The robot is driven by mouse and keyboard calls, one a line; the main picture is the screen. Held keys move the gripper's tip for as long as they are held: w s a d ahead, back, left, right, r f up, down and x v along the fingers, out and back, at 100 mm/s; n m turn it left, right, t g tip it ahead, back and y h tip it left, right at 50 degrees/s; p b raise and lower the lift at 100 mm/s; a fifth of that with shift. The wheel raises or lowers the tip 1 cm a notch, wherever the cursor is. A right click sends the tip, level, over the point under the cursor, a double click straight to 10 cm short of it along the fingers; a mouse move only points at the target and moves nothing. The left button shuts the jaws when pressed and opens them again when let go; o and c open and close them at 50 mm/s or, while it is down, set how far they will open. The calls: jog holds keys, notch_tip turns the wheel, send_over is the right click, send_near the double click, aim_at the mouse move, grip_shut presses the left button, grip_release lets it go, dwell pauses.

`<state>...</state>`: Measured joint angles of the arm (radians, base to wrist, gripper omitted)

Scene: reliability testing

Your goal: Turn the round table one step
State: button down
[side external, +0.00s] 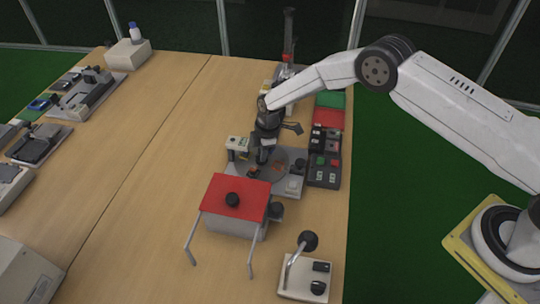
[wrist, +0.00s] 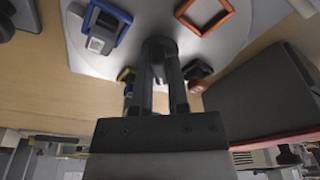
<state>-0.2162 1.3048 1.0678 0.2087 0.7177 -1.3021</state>
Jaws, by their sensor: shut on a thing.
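The round table (side external: 280,168) is a grey disc on a light base, near the right side of the wooden bench in the side view. In the wrist view the pale disc (wrist: 222,48) fills the top, with an orange square frame (wrist: 206,17) and a blue square frame (wrist: 107,22) on it. My gripper (side external: 262,160) points down over the disc. In the wrist view its fingers (wrist: 158,62) are closed around a dark upright knob (wrist: 158,45) that stands on the disc. Other small blue, yellow and orange pieces show partly behind the fingers.
A box with a red lid (side external: 222,186) and black knob stands close in front of the disc. A dark button panel (side external: 325,170) lies to its right. A lever unit (side external: 304,278) is at the front. Several fixtures (side external: 85,95) line the left; the bench between is clear.

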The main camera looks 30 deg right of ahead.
jog(key=shift+n, duration=0.4)
jog(key=shift+n, duration=0.8)
jog(key=c, duration=0.8)
grip_release()
jog(key=shift+r, duration=0.1)
jog(key=shift+r, duration=2.15)
